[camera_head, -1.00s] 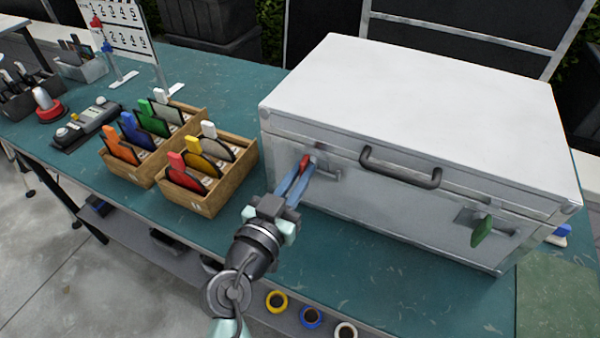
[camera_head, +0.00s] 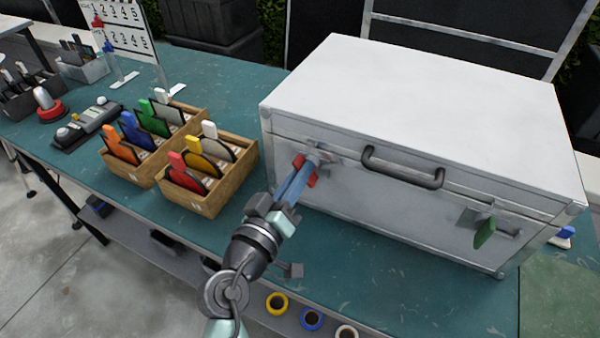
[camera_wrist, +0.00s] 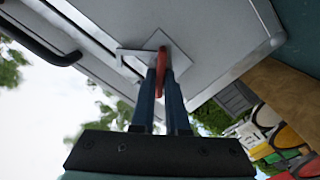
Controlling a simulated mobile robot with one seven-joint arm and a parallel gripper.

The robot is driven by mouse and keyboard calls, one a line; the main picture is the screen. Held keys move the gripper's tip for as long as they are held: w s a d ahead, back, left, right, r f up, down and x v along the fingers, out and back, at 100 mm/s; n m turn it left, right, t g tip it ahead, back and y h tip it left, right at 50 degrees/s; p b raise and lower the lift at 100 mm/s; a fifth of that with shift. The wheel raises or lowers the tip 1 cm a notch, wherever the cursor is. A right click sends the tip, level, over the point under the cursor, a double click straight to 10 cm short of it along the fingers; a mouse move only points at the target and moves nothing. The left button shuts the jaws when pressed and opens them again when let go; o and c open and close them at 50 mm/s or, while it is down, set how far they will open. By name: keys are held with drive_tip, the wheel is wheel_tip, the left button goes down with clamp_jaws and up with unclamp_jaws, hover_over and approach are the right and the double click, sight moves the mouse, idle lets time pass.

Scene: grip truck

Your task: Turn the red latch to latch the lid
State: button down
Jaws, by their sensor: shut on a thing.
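The red latch (camera_head: 299,160) is on the front of the silver case (camera_head: 400,216), near its left end. My gripper (camera_head: 307,168) is at this latch with its blue fingers closed on it, and red shows on both sides of the fingers. In the wrist view, the red latch (camera_wrist: 164,63) stands between the two fingertips (camera_wrist: 163,82), in front of a metal plate (camera_wrist: 143,58). The white lid (camera_head: 425,95) lies down on the case. Part of the latch is hidden behind the fingers.
A dark handle (camera_head: 400,170) is right of the red latch, and a green latch (camera_head: 484,232) hangs tilted farther right. Wooden boxes (camera_head: 205,204) with coloured filters stand left of the case. Tape rolls (camera_head: 311,317) are below the table's front edge.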

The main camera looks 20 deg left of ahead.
drive_tip(key=n+p, duration=0.1)
drive_tip(key=n, duration=0.6)
drive_tip(key=n+p, duration=0.1)
drive_tip(key=n, duration=0.2)
drive_tip(key=shift+a+f+p, duration=0.15)
drive_tip(key=shift+f+p, duration=0.1)
drive_tip(key=shift+p, duration=0.05)
drive_tip(key=shift+n, duration=0.4)
drive_tip(key=c, duration=0.9)
unclamp_jaws()
drive_tip(key=shift+s, duration=0.1)
drive_tip(key=s+b, duration=0.1)
drive_tip(key=s, duration=0.5)
drive_tip(key=s+b, duration=0.1)
drive_tip(key=s, duration=0.5)
drive_tip(key=shift+s+a, duration=0.2)
drive_tip(key=shift+s, duration=0.2)
